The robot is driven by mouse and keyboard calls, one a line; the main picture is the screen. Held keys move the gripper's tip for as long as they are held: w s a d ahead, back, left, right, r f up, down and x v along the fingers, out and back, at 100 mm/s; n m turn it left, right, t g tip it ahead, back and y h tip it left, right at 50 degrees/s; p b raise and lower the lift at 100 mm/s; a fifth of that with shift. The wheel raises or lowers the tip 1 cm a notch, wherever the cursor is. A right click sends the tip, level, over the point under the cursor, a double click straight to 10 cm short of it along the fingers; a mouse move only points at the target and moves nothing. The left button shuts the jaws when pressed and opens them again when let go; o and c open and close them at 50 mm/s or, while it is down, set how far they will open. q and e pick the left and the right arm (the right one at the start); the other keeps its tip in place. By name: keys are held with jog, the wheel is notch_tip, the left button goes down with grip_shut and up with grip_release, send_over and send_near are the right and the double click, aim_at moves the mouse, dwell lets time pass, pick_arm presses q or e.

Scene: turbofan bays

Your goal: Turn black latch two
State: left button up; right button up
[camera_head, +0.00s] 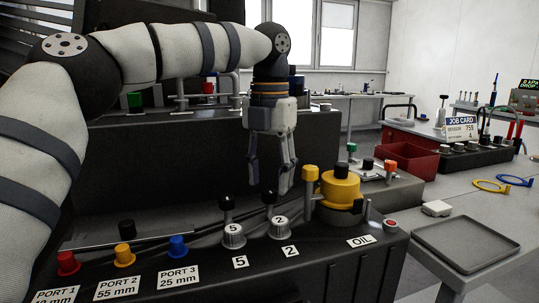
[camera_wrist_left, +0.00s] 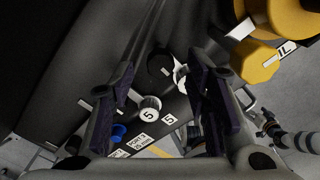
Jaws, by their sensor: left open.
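Black latch two (camera_head: 269,198) has a black knob on a short stem, beside a pale round dial marked 2 and above a "2" label on the dark panel. In the left wrist view its black knob (camera_wrist_left: 160,66) appears between my fingertips, with the pale dial partly hidden by a finger. My left gripper (camera_head: 269,180) points down over latch two, open and empty, its fingertips just above the knob. I cannot tell whether they touch it. A matching latch five (camera_head: 227,202) stands to the left, with dial 5 (camera_wrist_left: 149,110). My right gripper is out of view.
A yellow oil cap (camera_head: 340,188) with a yellow post stands close right of latch two. Red, yellow and blue port plugs (camera_head: 178,246) line the panel's left. A dark housing wall (camera_head: 170,165) rises behind. A grey tray (camera_head: 466,244) lies on the right table.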

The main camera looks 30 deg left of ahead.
aim_at(269, 190)
pick_arm(q)
notch_tip(269, 190, up, 10)
jog(key=shift+f, duration=0.15)
dwell(0.4)
